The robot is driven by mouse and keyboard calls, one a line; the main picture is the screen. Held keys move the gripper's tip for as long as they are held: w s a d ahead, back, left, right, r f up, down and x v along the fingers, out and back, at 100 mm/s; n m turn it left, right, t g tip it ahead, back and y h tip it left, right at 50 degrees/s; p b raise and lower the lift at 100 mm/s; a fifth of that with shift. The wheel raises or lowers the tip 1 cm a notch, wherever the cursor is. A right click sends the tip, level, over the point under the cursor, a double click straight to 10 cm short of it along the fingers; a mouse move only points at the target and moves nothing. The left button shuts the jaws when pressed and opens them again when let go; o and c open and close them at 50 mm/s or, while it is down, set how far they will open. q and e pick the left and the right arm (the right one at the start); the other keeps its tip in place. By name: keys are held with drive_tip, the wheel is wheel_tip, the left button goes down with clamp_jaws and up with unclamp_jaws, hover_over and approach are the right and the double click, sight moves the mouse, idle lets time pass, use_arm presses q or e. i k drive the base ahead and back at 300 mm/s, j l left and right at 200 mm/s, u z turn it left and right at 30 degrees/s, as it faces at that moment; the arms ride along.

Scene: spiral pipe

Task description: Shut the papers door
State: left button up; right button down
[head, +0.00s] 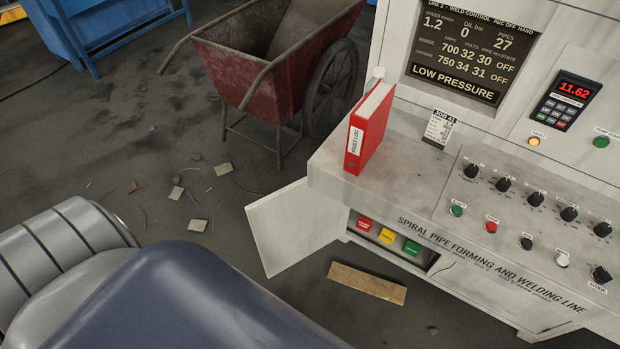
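The papers door (297,228) is a pale grey-white panel at the lower left of the machine cabinet. It stands swung wide open, out to the left. Behind it the open compartment (425,259) shows red, yellow and green labelled items (388,236) inside. Neither of my grippers shows in the head view. A large dark blue and grey shape, which looks like part of my own arm or body, fills the lower left and hides the floor there.
A red binder (371,128) and a job card (439,128) stand on the console top (408,165), near knobs and buttons. A wooden board (367,283) lies on the floor below the compartment. A red wheelbarrow (255,75) stands behind the door. Scraps litter the floor (130,110).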

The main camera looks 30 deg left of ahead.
sight(292, 223)
drive_tip(key=j+z, duration=0.9)
drive_tip(key=z, duration=0.2)
drive_tip(key=k+j, duration=0.1)
drive_tip(key=j, duration=0.3)
drive_tip(key=k+j+z, duration=0.1)
drive_tip(key=j, duration=0.3)
drive_tip(key=k+j, duration=0.1)
drive_tip(key=j, duration=0.25)
drive_tip(key=k+j+z, duration=0.1)
drive_tip(key=j, duration=0.3)
drive_tip(key=k+j, duration=0.15)
drive_tip(key=j, duration=0.25)
drive_tip(key=k+j+z, duration=0.1)
drive_tip(key=j, duration=0.25)
drive_tip(key=k+j, duration=0.2)
drive_tip(key=j, duration=0.2)
drive_tip(key=k+j+z, duration=0.1)
drive_tip(key=j, duration=0.25)
